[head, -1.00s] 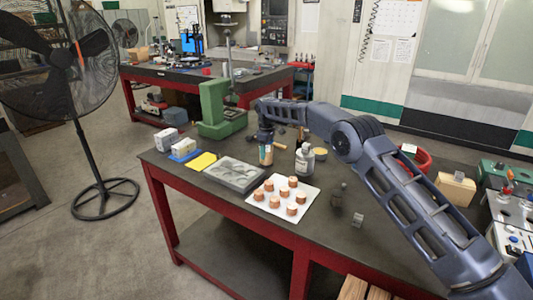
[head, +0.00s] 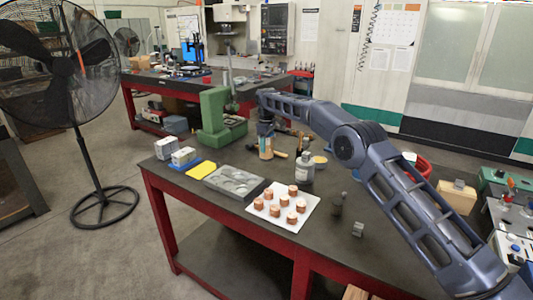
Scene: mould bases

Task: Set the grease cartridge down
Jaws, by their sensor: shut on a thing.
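The grease cartridge (head: 265,148) is a small upright cylinder with an orange-brown and pale label, in the middle of the head view. My gripper (head: 265,132) points down from the end of my arm and is shut on the cartridge's upper part. The cartridge is over the dark worktable (head: 330,245), behind the grey mould plate. I cannot tell whether its base touches the table top.
A grey mould plate (head: 236,181) and a white sheet with several copper pieces (head: 273,210) lie in front. A grey bottle (head: 304,168) stands to the right. A green machine (head: 213,112) is behind left. White boxes (head: 184,156) and a yellow pad (head: 203,169) are left.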

